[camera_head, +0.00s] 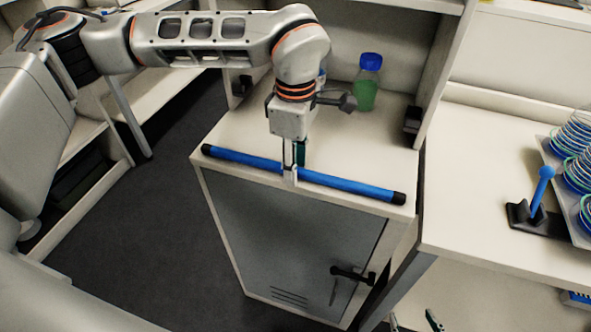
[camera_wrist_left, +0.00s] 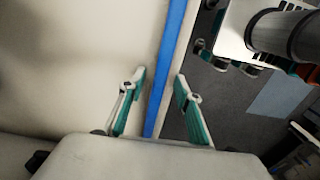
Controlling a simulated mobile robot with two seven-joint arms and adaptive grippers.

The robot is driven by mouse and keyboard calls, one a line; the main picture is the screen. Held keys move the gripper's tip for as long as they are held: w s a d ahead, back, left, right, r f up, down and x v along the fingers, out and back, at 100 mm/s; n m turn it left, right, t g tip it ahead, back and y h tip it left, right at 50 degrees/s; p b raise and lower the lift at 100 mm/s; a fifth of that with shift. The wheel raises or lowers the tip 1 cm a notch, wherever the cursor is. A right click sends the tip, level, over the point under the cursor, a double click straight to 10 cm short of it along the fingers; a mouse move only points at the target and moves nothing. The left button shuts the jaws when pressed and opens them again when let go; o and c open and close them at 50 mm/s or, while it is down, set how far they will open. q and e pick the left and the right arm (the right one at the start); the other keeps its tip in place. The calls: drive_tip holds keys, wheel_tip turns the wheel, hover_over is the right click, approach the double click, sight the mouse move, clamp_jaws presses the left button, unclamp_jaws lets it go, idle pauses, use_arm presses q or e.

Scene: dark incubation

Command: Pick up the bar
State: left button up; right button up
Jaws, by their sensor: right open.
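The bar (camera_head: 350,184) is a long blue rod with black ends. It lies along the front edge of the cabinet top, and it also runs between my left fingers in the left wrist view (camera_wrist_left: 174,45). My left gripper (camera_head: 290,178) points down over the bar near its middle. In the left wrist view, its fingers (camera_wrist_left: 161,84) stand apart on either side of the bar, with a gap on each side. My right gripper (camera_head: 413,322) shows only as fingertips at the bottom edge of the head view, apart and empty, away from the bar.
A bottle with green liquid and a blue cap (camera_head: 366,88) stands at the back of the cabinet top (camera_head: 235,128). The cabinet door has a black handle (camera_head: 352,273). On the right bench are a blue upright handle (camera_head: 541,188) and stacked dishes (camera_head: 572,135).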

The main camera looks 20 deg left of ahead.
use_arm(q)
drive_tip(key=shift+c, duration=0.3)
clamp_jaws()
drive_tip(key=shift+r, duration=0.1)
wheel_tip(320, 180, up, 20)
